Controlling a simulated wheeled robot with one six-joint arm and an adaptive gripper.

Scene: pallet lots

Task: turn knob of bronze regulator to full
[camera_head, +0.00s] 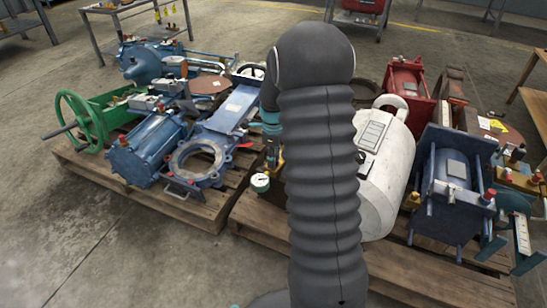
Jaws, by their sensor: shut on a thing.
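My gripper (271,150) points down just left of my dark ribbed arm, partly hidden by it. It is small in this view and is shut on the knob of the bronze regulator. A brassy bit of the regulator (280,157) shows below the fingers. A round white-faced gauge (260,182) sits at its lower left, near the pallet's front edge. The knob itself is hidden by the fingers, so its turn position cannot be read. My arm covers the regulator's right side.
A white tank (385,165) stands close on the right, with a blue actuator (455,185) beyond it. A blue gate valve (200,160) lies close on the left. The wooden pallets (330,250) are crowded; the concrete floor in front is clear.

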